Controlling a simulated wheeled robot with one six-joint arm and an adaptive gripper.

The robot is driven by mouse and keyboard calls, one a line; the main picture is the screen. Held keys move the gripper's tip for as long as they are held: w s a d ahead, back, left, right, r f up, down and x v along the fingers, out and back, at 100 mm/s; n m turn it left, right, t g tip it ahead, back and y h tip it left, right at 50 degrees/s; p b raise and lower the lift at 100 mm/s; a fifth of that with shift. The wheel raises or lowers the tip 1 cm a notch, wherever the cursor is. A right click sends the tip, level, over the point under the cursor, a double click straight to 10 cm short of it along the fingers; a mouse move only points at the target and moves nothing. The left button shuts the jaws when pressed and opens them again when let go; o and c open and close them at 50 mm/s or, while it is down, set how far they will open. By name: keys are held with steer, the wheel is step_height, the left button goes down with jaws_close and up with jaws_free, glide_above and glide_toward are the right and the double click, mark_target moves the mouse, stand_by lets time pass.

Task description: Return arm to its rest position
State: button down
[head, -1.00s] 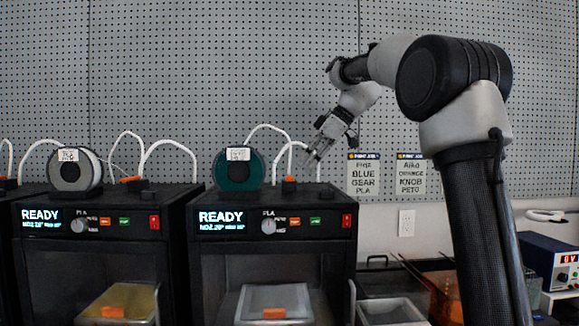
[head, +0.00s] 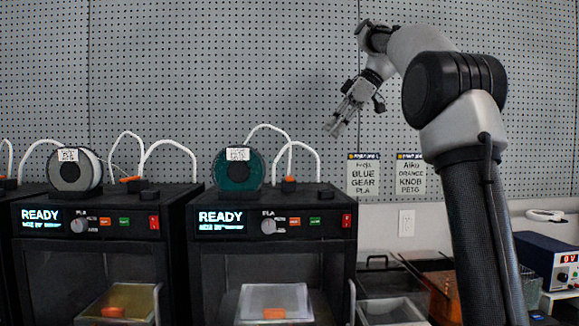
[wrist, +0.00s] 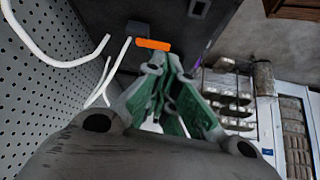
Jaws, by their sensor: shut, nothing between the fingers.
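My gripper (head: 336,131) is in the air in front of the pegboard, above and right of the right-hand printer, and touches nothing. Its fingers point down and to the left. In the wrist view the fingers of my gripper (wrist: 172,95) are closed together with nothing held between them. My arm rises at the right of the head view and bends over toward the upper middle.
Two black printers stand side by side, the left one (head: 95,255) and the right one (head: 275,250), both reading READY. A green spool (head: 236,172) sits on the right one. Print-job cards (head: 363,176) hang behind. A blue power supply (head: 548,258) stands at far right.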

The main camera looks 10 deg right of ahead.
steer(key=s+d+f+m+t+h, duration=0.1)
steer(key=s+f+m, duration=0.6)
steer(key=s+f, duration=0.8)
steer(key=s+d+f+m+h, duration=0.3)
steer(key=s+f+m+h, duration=0.3)
steer(key=s+f, duration=0.9)
steer(key=shift+s+d+f+m+t, duration=0.25)
steer(key=shift+s+d+m+t, duration=0.15)
steer(key=shift+s, duration=0.15)
